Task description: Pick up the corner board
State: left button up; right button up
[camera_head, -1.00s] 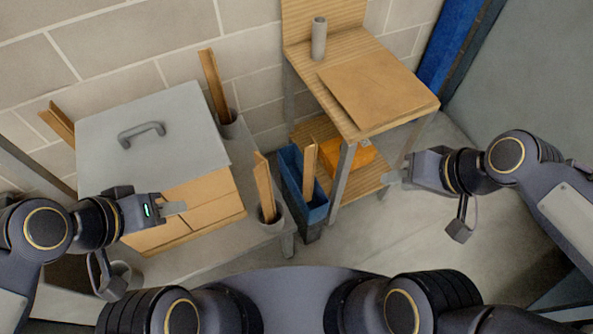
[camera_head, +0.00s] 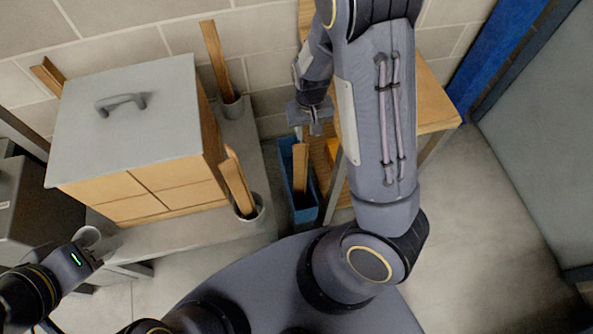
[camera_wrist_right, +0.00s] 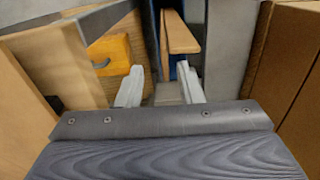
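A tan corner board (camera_head: 301,172) stands upright in a blue bin (camera_head: 306,214) on the floor. My right gripper (camera_head: 303,131) hangs just above this board, pointing down. In the right wrist view its two fingers (camera_wrist_right: 160,91) are apart with nothing gripped, and the board (camera_wrist_right: 180,34) shows beyond the fingertips. Other corner boards stand in a front grey cup (camera_head: 237,184), in a rear grey cup (camera_head: 216,58) and behind the cabinet at left (camera_head: 46,72). My left gripper (camera_head: 107,247) is low at the left, clear of the boards; its opening is unclear.
A wooden cabinet (camera_head: 150,195) with a grey handled top stands on a grey bench (camera_head: 190,232). A wooden shelf table (camera_head: 436,95) is partly hidden behind my right arm. An orange box (camera_wrist_right: 112,55) sits on its lower shelf. Open floor lies at right.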

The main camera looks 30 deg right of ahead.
aim_at(306, 137)
jog(key=f, duration=0.4)
jog(key=f+b, duration=0.1)
jog(key=f, duration=0.1)
jog(key=shift+w+a+f, duration=0.15)
jog(key=shift+a+f, duration=0.1)
jog(key=shift+c, duration=0.2)
grip_shut()
